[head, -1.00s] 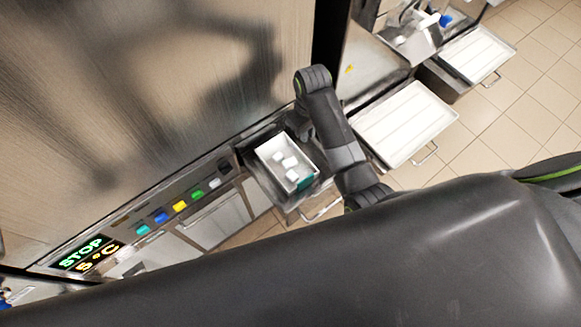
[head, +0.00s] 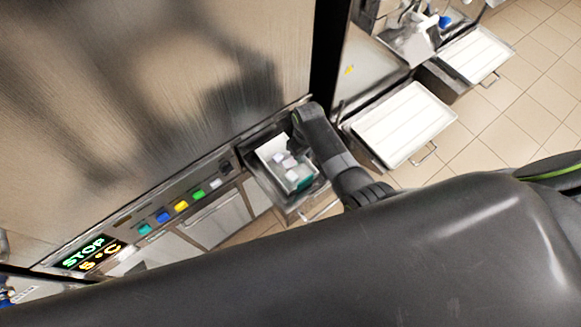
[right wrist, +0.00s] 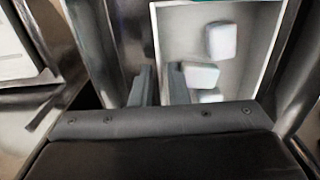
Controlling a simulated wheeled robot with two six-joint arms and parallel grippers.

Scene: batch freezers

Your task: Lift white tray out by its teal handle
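The white tray (head: 267,151) sits in an open steel drawer below the freezer front in the head view, with several white blocks inside. Its teal handle (head: 305,183) is at the tray's near right end. My right gripper (head: 297,143) is over the tray's far right side, away from the handle, and the arm hides part of the tray. In the right wrist view the two fingers (right wrist: 161,86) are apart, one on each side of the tray's side wall (right wrist: 155,35). Whether they touch the wall is not clear. My left gripper is not in view.
The steel drawer (head: 262,184) closely surrounds the tray. A panel of coloured buttons (head: 181,206) and a STOP display (head: 85,252) lie to the left. Another open drawer holds a large white tray (head: 403,122) to the right. Tiled floor (head: 505,110) is free beyond.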

